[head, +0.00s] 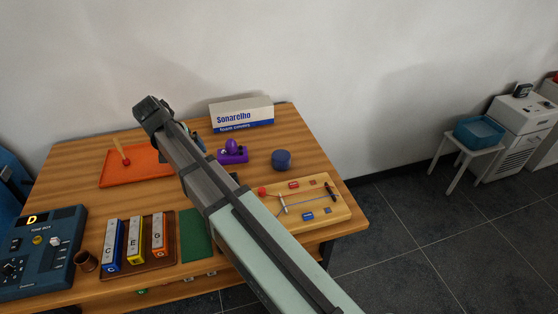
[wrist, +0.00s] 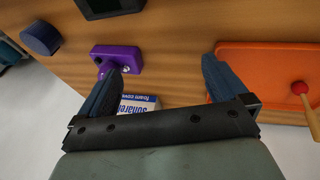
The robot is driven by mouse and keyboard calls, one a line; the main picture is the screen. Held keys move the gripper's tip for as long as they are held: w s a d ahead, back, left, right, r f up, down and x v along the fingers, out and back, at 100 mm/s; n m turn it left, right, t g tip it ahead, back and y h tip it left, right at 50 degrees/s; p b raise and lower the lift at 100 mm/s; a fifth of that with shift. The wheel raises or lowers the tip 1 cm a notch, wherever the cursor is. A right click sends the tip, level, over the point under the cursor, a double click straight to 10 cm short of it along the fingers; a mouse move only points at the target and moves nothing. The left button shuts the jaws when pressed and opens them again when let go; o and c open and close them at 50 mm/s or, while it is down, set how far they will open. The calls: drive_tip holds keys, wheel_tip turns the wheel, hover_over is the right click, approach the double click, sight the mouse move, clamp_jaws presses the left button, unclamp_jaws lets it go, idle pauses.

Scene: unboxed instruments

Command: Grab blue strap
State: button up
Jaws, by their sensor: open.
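No blue strap shows clearly as a strap. A short, dark blue round thing (head: 281,159) stands on the wooden table, right of the purple instrument; I cannot tell if it is the strap rolled up. It also shows at the upper left of the wrist view (wrist: 41,38), beyond my left finger and apart from it. My gripper (wrist: 160,85) is open with nothing between its two dark blue fingers, over the table's back part between the purple instrument (wrist: 117,57) and the orange tray (wrist: 265,62). In the head view my arm largely hides it.
A white-blue box (head: 241,112) stands at the back edge. The orange tray with a red-tipped stick (head: 121,152) is at the left. A wooden board (head: 330,208), colored chime bars (head: 135,240) and a blue console (head: 40,252) sit in front. Bare wood surrounds the round thing.

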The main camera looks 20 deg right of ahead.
drive_tip(key=w+d+r+m+g+y, duration=0.15)
drive_tip(key=d+m, duration=0.35)
drive_tip(key=d, duration=1)
wheel_tip(320, 180, up, 2)
drive_tip(key=m+g+y, duration=0.1)
drive_tip(key=m+y, duration=0.1)
drive_tip(key=m, duration=0.4)
hover_over(281, 155)
drive_tip(key=shift+h, duration=0.25)
drive_tip(key=f, duration=0.8)
drive_tip(key=shift+w+d+f, duration=0.1)
drive_tip(key=shift+w+d, duration=0.2)
drive_tip(key=shift+w, duration=0.05)
drive_tip(key=shift+s+a+f, duration=0.1)
drive_tip(key=shift+s+f, duration=0.1)
drive_tip(key=shift+f, duration=0.85)
drive_tip(key=shift+s+a+f, duration=0.1)
drive_tip(key=shift+s+f, duration=0.05)
drive_tip(key=shift+f, duration=1.45)
drive_tip(key=shift+c, duration=0.4)
drive_tip(key=c, duration=1)
